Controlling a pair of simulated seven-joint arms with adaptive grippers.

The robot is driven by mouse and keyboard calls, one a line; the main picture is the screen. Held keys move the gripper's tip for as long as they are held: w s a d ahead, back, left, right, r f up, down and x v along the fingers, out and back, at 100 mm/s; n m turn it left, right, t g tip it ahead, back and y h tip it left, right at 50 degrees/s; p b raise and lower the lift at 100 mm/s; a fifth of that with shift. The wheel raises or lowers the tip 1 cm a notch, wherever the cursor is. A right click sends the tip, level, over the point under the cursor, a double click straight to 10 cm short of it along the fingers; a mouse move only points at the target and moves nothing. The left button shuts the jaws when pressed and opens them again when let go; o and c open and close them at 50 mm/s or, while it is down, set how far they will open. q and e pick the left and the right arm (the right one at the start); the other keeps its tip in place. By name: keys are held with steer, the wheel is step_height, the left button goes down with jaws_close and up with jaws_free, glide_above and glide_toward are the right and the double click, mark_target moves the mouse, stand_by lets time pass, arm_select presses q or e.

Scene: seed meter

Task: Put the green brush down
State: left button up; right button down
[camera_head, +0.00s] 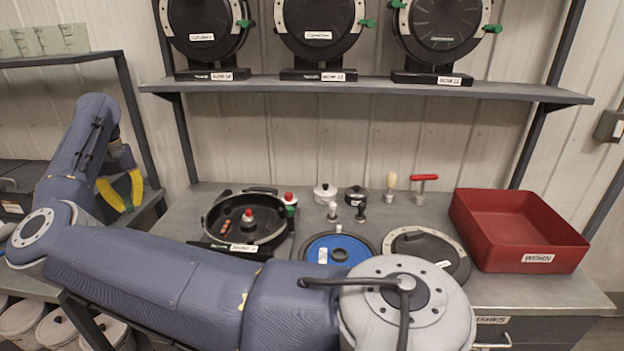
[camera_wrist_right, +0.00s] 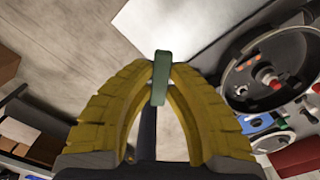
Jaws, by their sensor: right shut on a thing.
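My right gripper (camera_head: 124,205), with yellow fingers, hangs at the left of the head view, left of the workbench and near the side shelf. In the right wrist view its fingertips (camera_wrist_right: 160,80) are shut on the green brush (camera_wrist_right: 161,78). The brush's green end shows between the tips, and a dark shaft shows between the fingers behind it. I cannot make out the brush in the head view. My left gripper is not in view.
The workbench holds an open black seed meter (camera_head: 208,218), a blue disc (camera_head: 318,242), a dark round cover (camera_head: 428,251), small tools and a red bin (camera_head: 517,262) labelled WORN. Several meters stand on the upper shelf (camera_head: 360,85). My arm crosses the bench's front.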

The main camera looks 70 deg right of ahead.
steer(key=shift+d+f, duration=0.1)
step_height(320, 180, down, 20)
steer(key=shift+r, duration=0.1)
stand_by(0.7)
stand_by(0.3)
steer(key=c, duration=1.4)
jaws_free()
step_height(320, 180, up, 12)
